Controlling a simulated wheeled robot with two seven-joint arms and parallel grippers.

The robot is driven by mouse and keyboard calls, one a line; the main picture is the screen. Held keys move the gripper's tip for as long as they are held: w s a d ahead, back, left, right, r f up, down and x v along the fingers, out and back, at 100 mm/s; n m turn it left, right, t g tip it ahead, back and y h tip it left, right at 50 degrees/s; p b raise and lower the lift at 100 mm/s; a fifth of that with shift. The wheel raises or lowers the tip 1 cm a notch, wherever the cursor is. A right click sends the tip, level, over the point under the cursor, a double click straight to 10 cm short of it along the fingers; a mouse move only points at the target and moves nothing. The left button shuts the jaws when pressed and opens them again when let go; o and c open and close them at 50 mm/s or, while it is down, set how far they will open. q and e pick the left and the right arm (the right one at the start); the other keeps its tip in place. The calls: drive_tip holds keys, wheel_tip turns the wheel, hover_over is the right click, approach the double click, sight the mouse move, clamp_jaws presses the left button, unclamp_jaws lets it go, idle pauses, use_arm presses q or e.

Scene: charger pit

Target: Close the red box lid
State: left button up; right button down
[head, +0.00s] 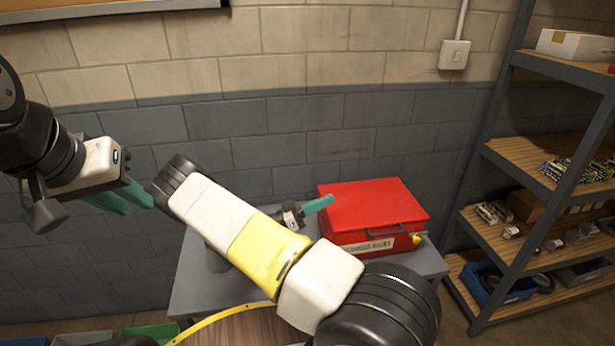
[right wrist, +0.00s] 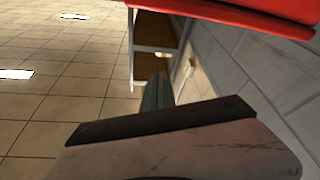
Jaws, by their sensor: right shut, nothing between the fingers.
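The red box (head: 372,237) sits on a grey table against the wall. Its red lid (head: 370,203) lies about flat over it in the head view; I cannot tell whether a small gap remains. A dark handle, a label and a yellow latch are on its front. My right gripper (head: 319,205) is shut and empty at the box's left side, close to the lid's left edge; I cannot tell if it touches. In the right wrist view a red edge (right wrist: 250,12) crosses the top, above the teal finger. My left gripper (head: 128,198) is open and empty, far left of the box.
The grey table (head: 195,285) has bare space at its left. My right forearm crosses in front of it and hides part. A metal shelf (head: 505,165) with boxes and small goods stands at the right. A green bin (head: 150,332) is low at the left.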

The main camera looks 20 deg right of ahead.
wheel_tip(320, 180, down, 8)
drive_tip(key=s, duration=0.2)
drive_tip(key=shift+s+a+f, duration=0.15)
drive_tip(key=shift+f, duration=0.1)
idle(0.3)
drive_tip(key=r+v, duration=0.1)
drive_tip(key=v, duration=0.7)
drive_tip(key=s+a+r+n+t+y, duration=0.1)
drive_tip(key=s+r+n+y, duration=0.3)
drive_tip(key=r, duration=0.8)
drive_tip(key=s+a+r+n+t+y, duration=0.1)
drive_tip(key=s+r+n+t+y, duration=0.2)
drive_tip(key=s+r+y, duration=0.6)
drive_tip(key=s+a+r+n+t+y, duration=0.1)
drive_tip(key=s+r+n+y, duration=0.6)
drive_tip(key=r, duration=0.9)
drive_tip(key=y, duration=0.3)
drive_tip(key=shift+a+t+y, duration=0.4)
